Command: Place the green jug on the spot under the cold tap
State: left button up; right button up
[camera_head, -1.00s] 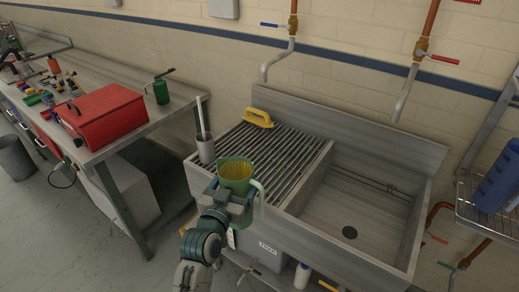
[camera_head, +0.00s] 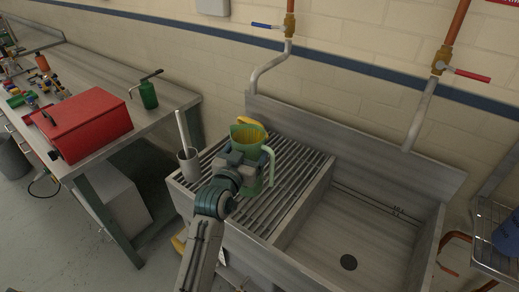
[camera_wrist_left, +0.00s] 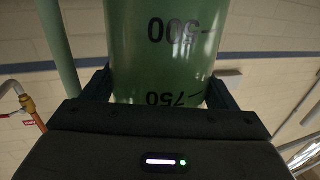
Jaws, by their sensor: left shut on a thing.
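The green jug (camera_head: 250,160) is in my left gripper (camera_head: 243,168), held upright above the ribbed drainboard (camera_head: 292,190), with its handle to the right. In the left wrist view the jug's green wall (camera_wrist_left: 165,50) with 500 and 750 marks fills the middle, between my two fingers. The cold tap with a blue lever (camera_head: 268,25) is on the wall; its spout (camera_head: 254,85) hangs over the back left of the drainboard, behind the jug. The jug and arm hide part of the drainboard, and a spot under the spout cannot be made out. My right gripper is not in view.
A grey cup with a white-handled tool (camera_head: 189,164) stands at the drainboard's left edge. The sink basin (camera_head: 340,235) lies right, under the red-lever tap (camera_head: 465,74). A red toolbox (camera_head: 88,122) is on the left bench.

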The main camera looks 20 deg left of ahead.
aim_at(246, 139)
pick_arm(q)
jog(key=w+p, duration=0.1)
jog(key=w, duration=0.1)
jog(key=w+a+p, duration=0.1)
jog(key=w, duration=0.4)
jog(key=shift+a+r+p, duration=0.2)
jog(key=shift+a+p, duration=0.1)
jog(key=shift+p, duration=0.1)
jog(key=w+a+f+p, duration=0.1)
jog(key=w+f, duration=0.3)
jog(key=w, duration=0.3)
jog(key=shift+w+f+p, duration=0.15)
jog(key=shift+f+p, duration=0.2)
jog(key=shift+f, duration=0.05)
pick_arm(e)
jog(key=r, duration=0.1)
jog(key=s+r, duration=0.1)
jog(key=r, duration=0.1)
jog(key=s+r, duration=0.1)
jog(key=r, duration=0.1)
pick_arm(q)
jog(key=shift+f, duration=0.1)
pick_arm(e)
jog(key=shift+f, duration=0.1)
pick_arm(q)
jog(key=shift+f, duration=0.15)
jog(key=o, duration=1.2)
jog(key=shift+o, duration=0.2)
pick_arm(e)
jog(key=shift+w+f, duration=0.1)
